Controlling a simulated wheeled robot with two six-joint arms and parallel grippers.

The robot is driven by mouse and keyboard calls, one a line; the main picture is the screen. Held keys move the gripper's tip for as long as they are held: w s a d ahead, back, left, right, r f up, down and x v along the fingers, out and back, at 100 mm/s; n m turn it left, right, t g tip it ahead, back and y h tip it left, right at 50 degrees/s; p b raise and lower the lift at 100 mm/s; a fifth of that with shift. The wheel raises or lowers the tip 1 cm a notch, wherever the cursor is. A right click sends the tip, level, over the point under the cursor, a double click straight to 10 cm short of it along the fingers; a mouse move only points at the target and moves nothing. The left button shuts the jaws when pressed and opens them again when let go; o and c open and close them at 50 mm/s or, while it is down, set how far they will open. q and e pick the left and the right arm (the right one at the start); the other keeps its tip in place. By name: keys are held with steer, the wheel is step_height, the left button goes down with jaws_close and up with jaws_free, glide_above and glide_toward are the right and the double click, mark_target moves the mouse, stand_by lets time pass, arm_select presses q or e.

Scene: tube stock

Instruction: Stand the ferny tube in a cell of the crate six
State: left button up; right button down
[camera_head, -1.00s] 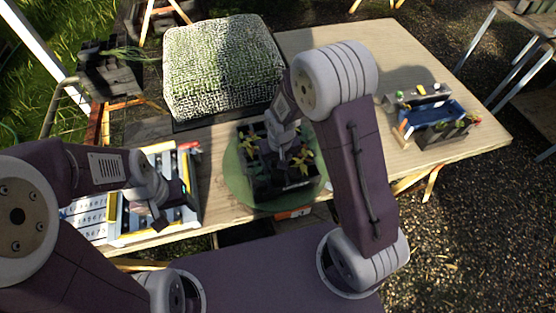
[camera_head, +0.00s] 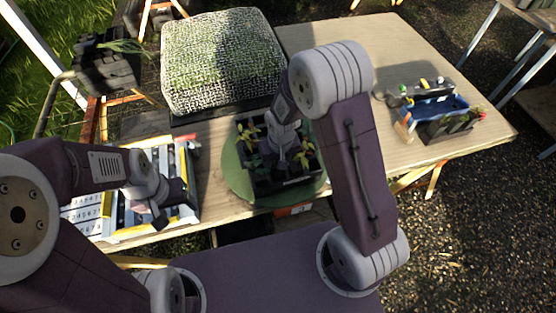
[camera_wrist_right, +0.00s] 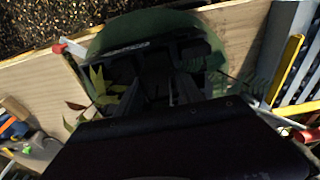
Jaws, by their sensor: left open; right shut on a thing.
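The dark crate (camera_head: 292,184) stands on a round green mat (camera_head: 232,180) at the table's front middle. Yellow-leaved plants (camera_head: 304,160) rise from it, and their leaves show in the right wrist view (camera_wrist_right: 97,85). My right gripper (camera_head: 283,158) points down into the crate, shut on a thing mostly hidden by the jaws. Thin feathery fronds (camera_wrist_right: 240,82) beside the jaws in the wrist view suggest the ferny tube; its lower end is hidden. My left gripper (camera_head: 160,217) is open and empty over the striped rack at the left.
A striped rack (camera_head: 120,218) with numbered cards lies at the left front. A large mesh-covered block (camera_head: 222,60) stands behind the crate. A blue bin (camera_head: 435,108) with small items sits at the right. The table between crate and bin is mostly clear.

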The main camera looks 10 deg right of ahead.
steer(key=shift+f+b, duration=1.85)
steer(key=shift+f, duration=0.9)
steer(key=c, duration=0.7)
jaws_free()
steer(key=shift+o, duration=0.2)
steer(key=r, duration=0.3)
steer(key=s+r, duration=0.1)
steer(key=r, duration=0.5)
steer(key=shift+s, duration=0.2)
